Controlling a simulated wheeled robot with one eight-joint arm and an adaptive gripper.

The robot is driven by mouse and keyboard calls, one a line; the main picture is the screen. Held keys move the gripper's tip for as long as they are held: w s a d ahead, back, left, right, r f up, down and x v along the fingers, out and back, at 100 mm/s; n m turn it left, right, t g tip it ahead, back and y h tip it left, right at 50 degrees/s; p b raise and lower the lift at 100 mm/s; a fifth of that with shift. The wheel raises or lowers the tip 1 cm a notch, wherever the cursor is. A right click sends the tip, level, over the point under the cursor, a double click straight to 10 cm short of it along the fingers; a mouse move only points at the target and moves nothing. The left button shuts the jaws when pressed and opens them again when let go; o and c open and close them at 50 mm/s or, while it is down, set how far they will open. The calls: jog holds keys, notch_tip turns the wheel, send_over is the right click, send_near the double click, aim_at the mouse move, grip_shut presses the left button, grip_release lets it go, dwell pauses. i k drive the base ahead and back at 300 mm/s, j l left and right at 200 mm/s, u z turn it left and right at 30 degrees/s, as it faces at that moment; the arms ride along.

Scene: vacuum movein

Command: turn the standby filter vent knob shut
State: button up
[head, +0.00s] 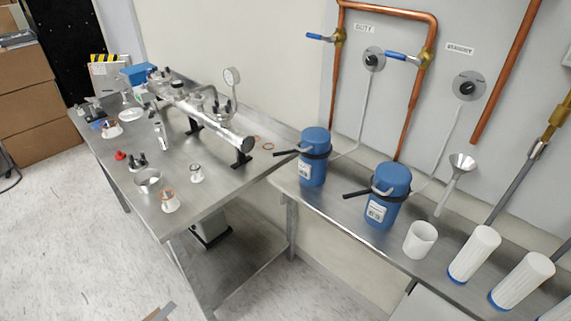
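A wall plate with a black knob (467,88) sits under a label that appears to read STANDBY (460,48). A thin pale tube runs down from it toward the right blue canister (388,190). A similar knob (373,59) is up and to the left, under a label that appears to read DUTY (365,28). Its tube runs down toward the left blue canister (314,155). The knobs are too small to tell whether they stand open or shut. My gripper is not in view.
Copper pipes with blue-handled valves (403,56) run beside the knobs. A steel table (210,205) with vacuum parts stands left. Floor (70,240) at left is clear.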

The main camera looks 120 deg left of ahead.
aim_at(466, 87)
jog(key=u, duration=3.4)
jog(key=i+l, duration=0.3)
jog(key=i, duration=0.15)
jog(key=i+l, duration=0.3)
jog(key=i, duration=0.15)
jog(key=j+u, duration=0.05)
